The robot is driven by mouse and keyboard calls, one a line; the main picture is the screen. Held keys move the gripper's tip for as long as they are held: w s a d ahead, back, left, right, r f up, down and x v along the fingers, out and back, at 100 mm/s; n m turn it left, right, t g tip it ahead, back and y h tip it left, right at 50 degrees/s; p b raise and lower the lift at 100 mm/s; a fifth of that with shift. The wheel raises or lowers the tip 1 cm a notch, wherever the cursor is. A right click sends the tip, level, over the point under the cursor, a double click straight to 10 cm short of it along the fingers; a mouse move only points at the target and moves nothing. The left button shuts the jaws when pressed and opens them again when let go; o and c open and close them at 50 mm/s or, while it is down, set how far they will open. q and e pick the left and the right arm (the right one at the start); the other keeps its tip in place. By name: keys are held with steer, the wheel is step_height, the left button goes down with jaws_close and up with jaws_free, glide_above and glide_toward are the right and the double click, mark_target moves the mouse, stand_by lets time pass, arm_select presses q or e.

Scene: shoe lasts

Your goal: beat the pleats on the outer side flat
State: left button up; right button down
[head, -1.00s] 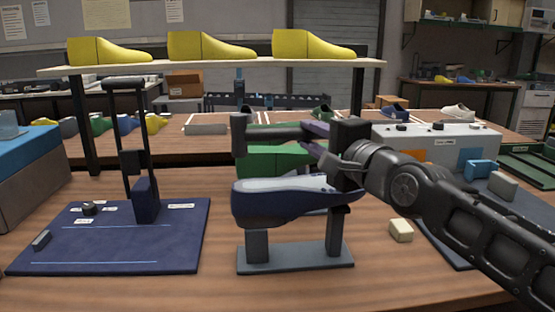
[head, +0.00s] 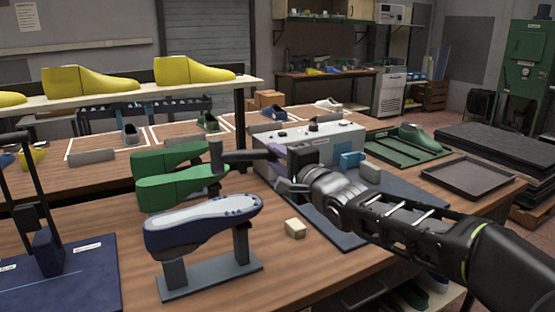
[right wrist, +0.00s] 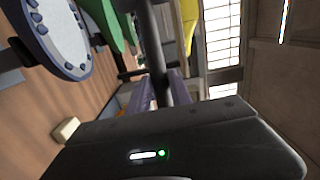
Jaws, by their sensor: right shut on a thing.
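A navy shoe upper (head: 185,233) is upside down on a grey stand (head: 210,279), its pale underside (head: 195,219) facing up. Small dark pleats (head: 240,200) line the edge of its right end. My right gripper (head: 280,158) is shut on the handle of a dark hammer (head: 216,156), held behind and above the shoe, apart from it. In the right wrist view the handle (right wrist: 155,40) runs between the jaws (right wrist: 162,90), and the pleated end of the shoe (right wrist: 60,35) shows at upper left. My left gripper is out of view.
Two green lasts (head: 180,190) lie behind the shoe. A cream block (head: 295,228) sits right of the stand. A blue mat with a tall dark stand (head: 48,250) is at left. A grey control box (head: 330,138) stands behind my right gripper; yellow lasts (head: 195,70) line a shelf.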

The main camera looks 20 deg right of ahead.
stand_by(0.3)
step_height(320, 180, down, 6)
steer(key=b, duration=0.5)
steer(key=shift+b, duration=0.35)
step_height(320, 180, up, 3)
steer(key=p, duration=0.2)
steer(key=shift+f+p, duration=0.15)
steer(key=shift+p, duration=0.2)
